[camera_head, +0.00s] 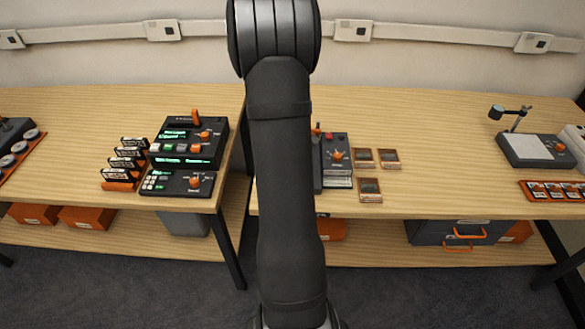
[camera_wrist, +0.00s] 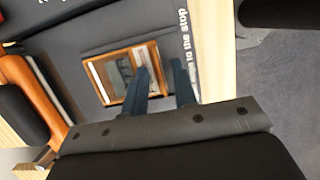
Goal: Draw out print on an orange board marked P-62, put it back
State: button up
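In the wrist view, a small print in an orange frame (camera_wrist: 92,80) lies in a recess of a dark panel (camera_wrist: 70,30). No P-62 mark is readable on it. In the head view my gripper is hidden by my arm. There, three small orange-edged boards (camera_head: 363,155), (camera_head: 389,157), (camera_head: 369,190) lie beside a dark device (camera_head: 338,140); their marks are too small to read.
In the wrist view, white lettering ending "to the stop" (camera_wrist: 186,50) runs beside the recess, and an orange part (camera_wrist: 30,90) stands left. In the head view, another dark device (camera_head: 190,140) and a slide rack (camera_head: 122,178) stand left. A lamp stand (camera_head: 535,150) stands right.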

jog(key=v, duration=1.7)
jog(key=shift+r, duration=0.25)
jog(key=shift+h, duration=0.7)
jog(key=f, duration=0.4)
jog(key=d+f, duration=0.1)
jog(key=f, duration=0.3)
jog(key=d+f, duration=0.1)
jog(key=f, duration=0.2)
jog(key=shift+w+f, duration=0.3)
jog(key=shift+f, duration=0.1)
jog(key=shift+s+a+x, duration=0.15)
jog(key=shift+x, duration=1.2)
jog(key=shift+s+a+x, duration=0.1)
jog(key=shift+s+x, duration=0.05)
jog(key=shift+x, duration=1.2)
jog(key=shift+f, duration=0.1)
jog(key=shift+c, duration=0.3)
grip_shut()
